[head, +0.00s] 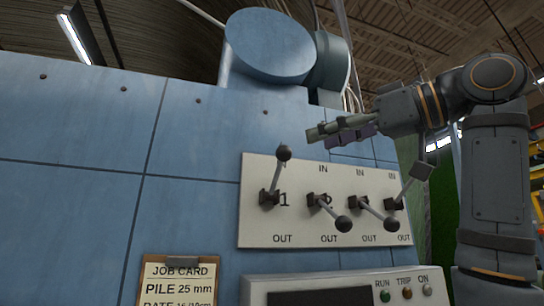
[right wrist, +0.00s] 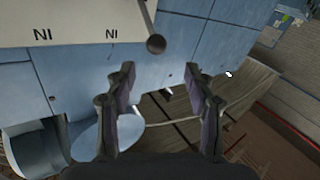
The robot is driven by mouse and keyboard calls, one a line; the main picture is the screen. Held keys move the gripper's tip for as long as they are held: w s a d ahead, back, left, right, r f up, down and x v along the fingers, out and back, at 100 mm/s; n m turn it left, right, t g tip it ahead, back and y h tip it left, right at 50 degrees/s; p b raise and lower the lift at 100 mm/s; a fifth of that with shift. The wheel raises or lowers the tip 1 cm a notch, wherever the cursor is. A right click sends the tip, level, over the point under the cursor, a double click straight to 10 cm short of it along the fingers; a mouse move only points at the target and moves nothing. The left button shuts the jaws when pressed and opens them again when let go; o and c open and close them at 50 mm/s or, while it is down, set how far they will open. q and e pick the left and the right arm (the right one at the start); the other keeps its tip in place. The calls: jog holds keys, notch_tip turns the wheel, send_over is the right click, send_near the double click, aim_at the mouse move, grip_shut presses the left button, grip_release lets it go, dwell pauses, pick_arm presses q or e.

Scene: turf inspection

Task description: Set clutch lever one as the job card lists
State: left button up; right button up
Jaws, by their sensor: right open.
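Clutch lever one (head: 275,177) is the leftmost lever on the white panel (head: 256,225). It points up, its dark ball knob at the panel's top edge, over where the IN label would be. My right gripper (head: 325,136) is open and empty, above and right of that knob and apart from it. In the right wrist view, which is upside down, the knob (right wrist: 156,44) shows beyond the open fingertips (right wrist: 158,76). The job card (head: 180,272) reads PILE 25 mm and a RATE line; its lower part is cut off. My left gripper is out of view.
Lever two (head: 330,212) and lever three (head: 377,212) point down towards OUT. Lever four (head: 394,203) slants up right, its upper end unclear near my arm. A box with RUN, TRIP and ON lights (head: 440,292) sits below the panel. Blue machine sheeting surrounds the panel.

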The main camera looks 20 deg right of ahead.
aim_at(290, 149)
jog(key=p+x, duration=0.3)
jog(key=x, duration=0.6)
jog(key=shift+w, duration=0.25)
jog(key=shift+w+a, duration=0.2)
jog(key=shift+w, duration=0.1)
jog(key=shift+w+p, duration=0.1)
jog(key=shift+p, duration=0.2)
jog(key=shift+d+f, duration=0.1)
jog(key=shift+c, duration=0.8)
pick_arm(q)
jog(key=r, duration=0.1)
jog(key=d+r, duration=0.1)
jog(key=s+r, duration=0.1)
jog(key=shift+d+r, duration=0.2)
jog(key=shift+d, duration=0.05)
pick_arm(e)
jog(key=shift+w, duration=0.1)
grip_shut()
